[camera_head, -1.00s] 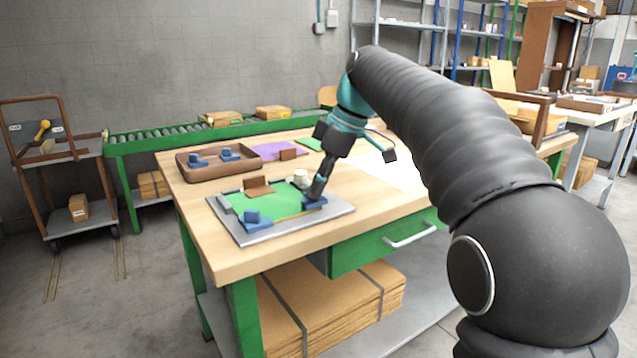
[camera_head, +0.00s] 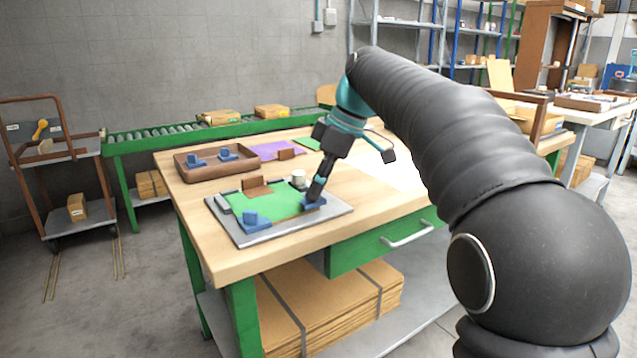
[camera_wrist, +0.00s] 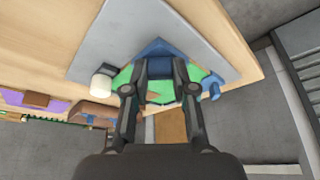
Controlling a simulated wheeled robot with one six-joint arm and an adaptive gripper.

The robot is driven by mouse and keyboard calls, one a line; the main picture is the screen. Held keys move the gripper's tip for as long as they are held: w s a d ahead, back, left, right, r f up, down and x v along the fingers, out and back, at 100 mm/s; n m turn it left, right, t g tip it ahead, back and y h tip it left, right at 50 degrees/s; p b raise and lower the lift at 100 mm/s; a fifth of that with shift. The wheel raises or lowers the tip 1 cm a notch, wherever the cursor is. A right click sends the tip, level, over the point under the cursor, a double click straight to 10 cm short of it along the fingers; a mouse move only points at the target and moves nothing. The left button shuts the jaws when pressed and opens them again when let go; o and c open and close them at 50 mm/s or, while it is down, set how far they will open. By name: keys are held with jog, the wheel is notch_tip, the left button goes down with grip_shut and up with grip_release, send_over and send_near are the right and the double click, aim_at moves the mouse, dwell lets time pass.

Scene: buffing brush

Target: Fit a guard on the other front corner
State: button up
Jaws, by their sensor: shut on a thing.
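My gripper (camera_head: 317,197) is shut on a blue corner guard (camera_head: 316,204), at the right front corner of the green board (camera_head: 262,205). The wrist view shows the fingers (camera_wrist: 160,72) at this guard (camera_wrist: 155,50), whose angled body lies along the board's corner. The fingers partly hide the guard, and I cannot tell whether it is fully seated. Another blue guard (camera_head: 256,221) sits on the left front corner; it also shows in the wrist view (camera_wrist: 213,87). The board lies on a grey plate (camera_head: 290,227). Two more blue guards (camera_head: 196,160) (camera_head: 226,154) lie in the brown tray (camera_head: 187,177).
A brown block (camera_head: 254,184) stands at the board's back edge, with a white cylinder (camera_head: 298,177) beside it. A grey bar (camera_head: 222,203) lies along the board's left side. A purple sheet (camera_head: 268,150) lies behind. The wooden bench top (camera_head: 365,195) is clear to the right.

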jog(key=shift+f, duration=0.65)
dwell(1.1)
jog(key=shift+a, duration=0.2)
dwell(0.8)
jog(key=o, duration=1.3)
jog(key=shift+r+p, duration=1.65)
jog(key=shift+r, duration=1.85)
